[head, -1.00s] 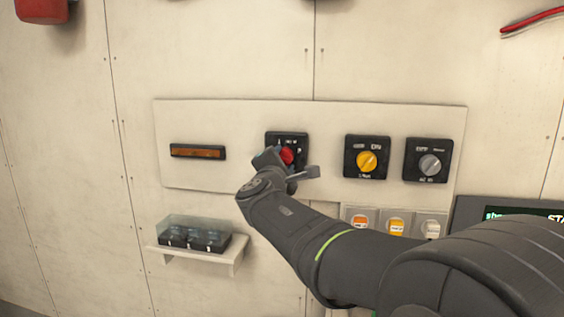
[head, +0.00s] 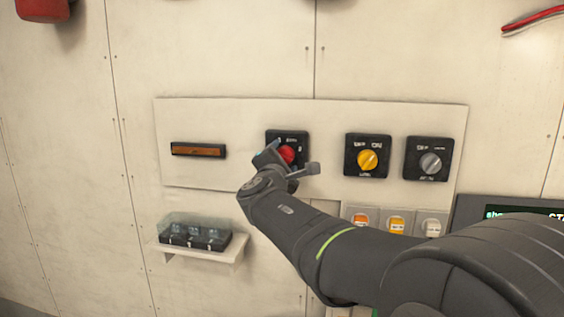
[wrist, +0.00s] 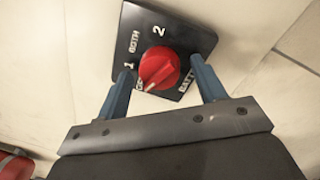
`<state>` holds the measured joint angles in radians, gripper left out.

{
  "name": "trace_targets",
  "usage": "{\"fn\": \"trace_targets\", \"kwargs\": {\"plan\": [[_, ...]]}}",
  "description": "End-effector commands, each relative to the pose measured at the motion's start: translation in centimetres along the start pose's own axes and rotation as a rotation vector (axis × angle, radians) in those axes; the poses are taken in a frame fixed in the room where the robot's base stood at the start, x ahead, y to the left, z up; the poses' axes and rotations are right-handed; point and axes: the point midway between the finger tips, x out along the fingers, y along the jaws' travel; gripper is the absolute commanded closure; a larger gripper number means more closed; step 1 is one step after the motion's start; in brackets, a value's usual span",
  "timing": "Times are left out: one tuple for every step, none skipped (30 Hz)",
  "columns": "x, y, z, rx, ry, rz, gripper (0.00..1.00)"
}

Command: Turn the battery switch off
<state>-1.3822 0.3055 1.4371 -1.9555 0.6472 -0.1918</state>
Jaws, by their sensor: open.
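The battery switch is a black square plate with a round red knob (head: 288,154), left of two other switches in the head view. In the wrist view its plate (wrist: 183,28) reads "1", "BOTH", "2" and part of "BATT". The red knob (wrist: 160,66) has a raised ridge slanting from lower left to upper right, with a small white mark at its lower-left end, near a partly hidden label. My gripper (wrist: 161,70) is open, with one finger on each side of the knob. I cannot tell whether either finger touches it. In the head view my gripper (head: 273,157) partly covers the switch.
A yellow-knob switch (head: 367,160) and a grey-knob switch (head: 430,162) sit to the right. An amber strip (head: 198,150) is on the left. Covered black parts (head: 195,234) sit on a small shelf below. Small labelled boxes (head: 397,222) are beneath the right-hand switches.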

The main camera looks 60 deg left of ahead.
Motion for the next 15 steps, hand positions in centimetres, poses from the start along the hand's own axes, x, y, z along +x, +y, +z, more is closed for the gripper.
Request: {"fn": "trace_targets", "kwargs": {"plan": [[-0.1,0.0,0.0,0.000,0.000,0.000,0.36],[-0.2,0.1,0.0,0.001,0.000,0.001,0.36],[-0.5,0.1,0.0,0.001,0.001,0.001,0.36],[-0.8,0.1,0.0,0.001,0.001,0.002,0.36],[-1.1,0.1,0.0,0.001,0.001,0.002,0.36],[-1.7,0.1,0.0,0.001,0.002,0.001,0.36],[-2.2,0.1,0.0,0.002,0.001,0.002,0.36],[-2.8,0.1,0.0,0.001,0.001,0.002,0.36],[-3.6,0.1,0.0,0.002,0.003,0.003,0.36],[-4.4,0.2,0.0,0.002,0.002,0.003,0.36],[-5.1,0.2,0.0,0.002,0.002,0.003,0.36],[-6.0,0.1,0.0,0.001,0.003,0.003,0.36],[-6.8,0.2,0.0,0.002,0.002,0.003,0.36],[-7.5,0.1,0.0,0.001,0.003,0.003,0.36],[-8.5,0.1,0.0,0.002,0.003,0.003,0.36]]}}
